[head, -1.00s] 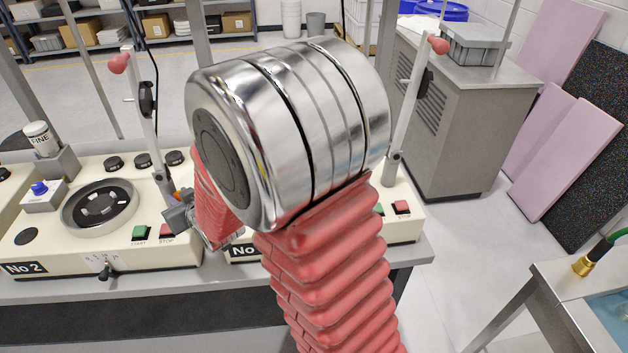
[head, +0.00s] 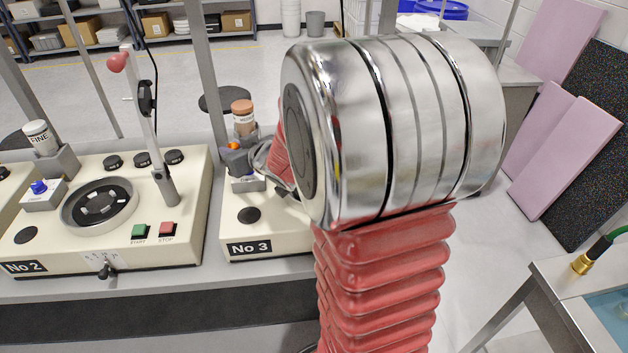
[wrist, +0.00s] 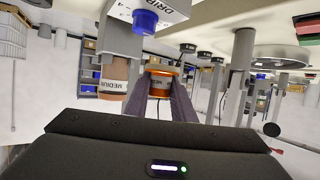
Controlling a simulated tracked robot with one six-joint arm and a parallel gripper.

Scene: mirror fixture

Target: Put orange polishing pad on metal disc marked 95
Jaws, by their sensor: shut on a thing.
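My gripper (head: 240,160) is over the left part of the No 3 machine, in front of its bottle. In the wrist view my gripper (wrist: 160,98) is shut on a small orange piece, which I take for the orange polishing pad (wrist: 161,70). The orange pad (head: 234,146) shows only as a small spot at the jaws in the head view. Its lower side is hidden by the fingers. I cannot read a 95 on any disc. My arm covers most of the No 3 machine (head: 250,249), so any disc there is hidden.
A MEDIUM bottle (wrist: 113,75) stands close beside the jaws; it shows in the head view (head: 243,118) too. A blue-knobbed drip unit (wrist: 145,20) is close by. The No 2 machine (head: 125,235) with its upright post (head: 150,120) is to the left.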

